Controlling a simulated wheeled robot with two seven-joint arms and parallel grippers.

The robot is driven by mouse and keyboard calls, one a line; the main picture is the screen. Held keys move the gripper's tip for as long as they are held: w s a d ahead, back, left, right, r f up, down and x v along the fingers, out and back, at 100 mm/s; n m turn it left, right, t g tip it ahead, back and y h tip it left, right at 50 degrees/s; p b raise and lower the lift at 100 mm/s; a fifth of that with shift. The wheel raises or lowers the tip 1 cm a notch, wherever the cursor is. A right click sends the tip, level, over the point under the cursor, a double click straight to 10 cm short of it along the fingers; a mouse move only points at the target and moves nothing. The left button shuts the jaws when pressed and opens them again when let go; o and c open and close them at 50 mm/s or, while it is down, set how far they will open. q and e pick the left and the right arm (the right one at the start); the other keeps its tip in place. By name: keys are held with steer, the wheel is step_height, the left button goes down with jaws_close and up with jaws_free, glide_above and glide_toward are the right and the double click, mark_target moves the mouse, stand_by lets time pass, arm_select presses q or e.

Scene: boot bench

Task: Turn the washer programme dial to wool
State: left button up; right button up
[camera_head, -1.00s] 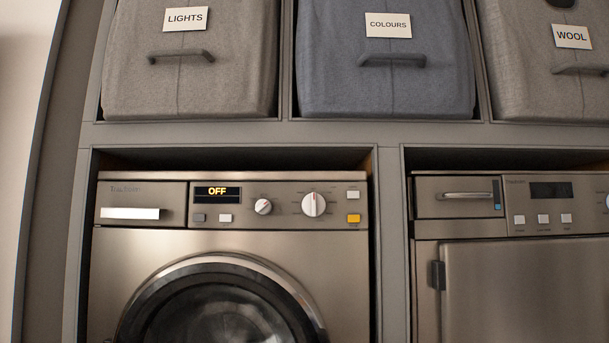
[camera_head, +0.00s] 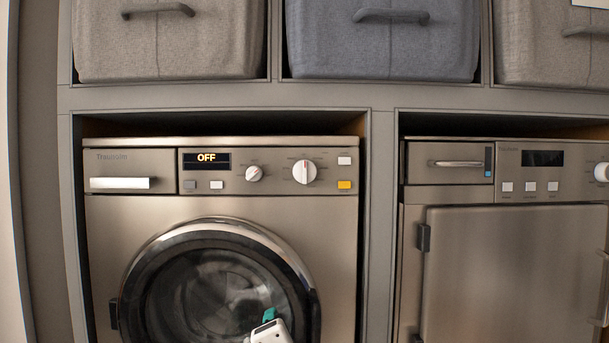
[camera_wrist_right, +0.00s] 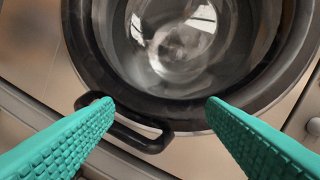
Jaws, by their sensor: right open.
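The washer (camera_head: 225,210) stands left of centre in the head view. Its display (camera_head: 206,160) reads OFF. The print around both is too small to read. My right gripper (camera_head: 269,316) shows at the bottom, in front of the round door and below the dials. In the wrist view its teal fingers (camera_wrist_right: 161,103) are wide apart with nothing held between them. My left gripper is out of view.
A yellow button (camera_head: 345,185) and a white button (camera_head: 344,160) sit right of the larger dial. A second steel machine (camera_head: 510,260) stands to the right. Fabric bins (camera_head: 380,50) fill the shelf above. The door handle (camera_wrist_right: 150,140) shows in the wrist view.

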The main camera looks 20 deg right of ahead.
step_height(320, 180, up, 12)
steer(key=w+d+n+t+h, duration=0.1)
steer(key=n+t+h, duration=0.1)
steer(key=t+h, duration=0.1)
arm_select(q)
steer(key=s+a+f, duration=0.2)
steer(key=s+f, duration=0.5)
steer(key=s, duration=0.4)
arm_select(e)
steer(key=n+t+h, duration=0.1)
steer(key=n+h, duration=0.1)
steer(key=h, duration=0.1)
glide_toward(305, 174)
steer(key=shift+y, duration=0.3)
steer(key=p+x, duration=0.3)
steer(key=x, duration=0.1)
steer(key=p+x, duration=0.4)
steer(key=shift+w+d+r, duration=0.2)
steer(key=shift+d+r, duration=0.05)
steer(key=shift+r, duration=0.1)
steer(key=shift+w+d, duration=0.1)
steer(key=shift+w, duration=0.2)
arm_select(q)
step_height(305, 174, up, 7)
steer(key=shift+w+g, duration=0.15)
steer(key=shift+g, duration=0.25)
arm_select(e)
steer(key=shift+c, duration=0.2)
steer(key=shift+f, duration=0.1)
steer(key=c, duration=0.9)
